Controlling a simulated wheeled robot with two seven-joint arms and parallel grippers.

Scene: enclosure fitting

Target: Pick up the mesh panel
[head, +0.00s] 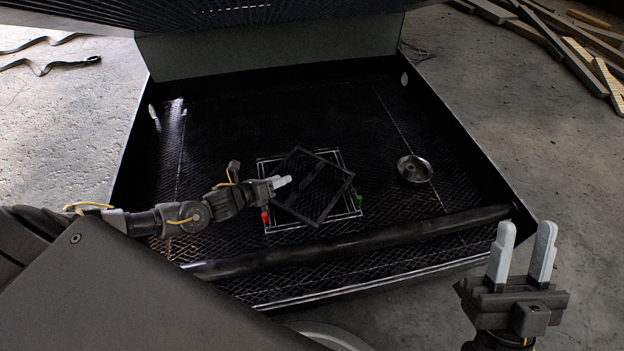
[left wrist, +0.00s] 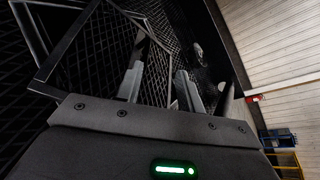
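The mesh panel (head: 335,208) is a dark, thin-framed square in the middle of the enclosure floor in the head view. It sits turned at an angle over a white square outline (head: 268,228). My left gripper (head: 283,182) is at the panel's left edge. In the left wrist view, the panel's frame (left wrist: 68,45) is close by, and the left fingers (left wrist: 160,75) stand apart with a gap between them. Whether they touch the panel is unclear. My right gripper (head: 521,250) is open and empty, at the right front, outside the enclosure.
The dark enclosure (head: 470,150) has raised side walls and a mesh floor. A thick bar (head: 350,242) crosses its front. A round metal disc (head: 414,168) lies right of the panel. Red (head: 265,217) and green (head: 360,199) markers flank the outline. Planks (head: 560,40) lie at the back right.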

